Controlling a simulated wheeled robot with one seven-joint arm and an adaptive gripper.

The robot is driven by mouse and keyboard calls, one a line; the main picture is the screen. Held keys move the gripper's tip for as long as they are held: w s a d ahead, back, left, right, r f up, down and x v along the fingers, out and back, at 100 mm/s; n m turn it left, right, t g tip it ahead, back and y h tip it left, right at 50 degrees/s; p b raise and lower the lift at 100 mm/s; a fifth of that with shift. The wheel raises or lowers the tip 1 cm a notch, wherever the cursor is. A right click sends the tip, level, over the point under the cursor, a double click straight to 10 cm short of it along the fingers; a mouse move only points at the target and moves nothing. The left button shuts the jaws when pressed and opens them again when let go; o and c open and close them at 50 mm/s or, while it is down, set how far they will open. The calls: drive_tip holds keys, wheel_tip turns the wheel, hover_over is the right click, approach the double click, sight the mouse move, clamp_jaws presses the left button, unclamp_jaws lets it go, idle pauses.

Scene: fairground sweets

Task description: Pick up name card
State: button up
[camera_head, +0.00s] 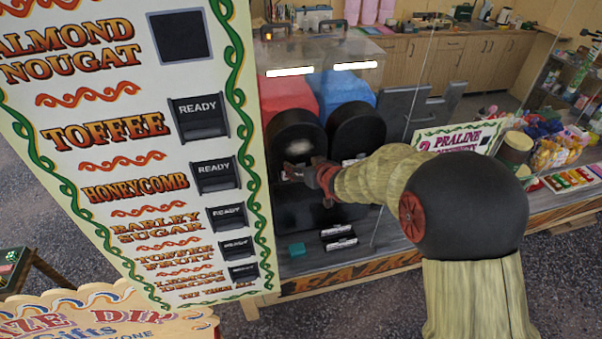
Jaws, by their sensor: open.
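My gripper (308,178) reaches in from the right in front of the left black rounded unit (292,132). Its jaws are open and small in the picture. A small pale card-like piece (291,173) shows right at the fingertips; whether they touch it I cannot tell. Another pale piece (352,161) shows on the right black unit (357,128), partly behind my arm. Two small black-and-white card-like pieces (340,243) lie on the counter below my gripper. No lettering on any of these can be read, so which one is the name card is unclear.
A tall sign board (128,150) with sweet names and READY flaps stands at left. A clear pane and PRALINE sign (461,138) stand near my arm. A teal block (297,249) sits on the counter. Bagged sweets (555,150) crowd the right.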

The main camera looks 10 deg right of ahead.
drive_tip(key=c, duration=0.4)
drive_tip(key=c, duration=1.1)
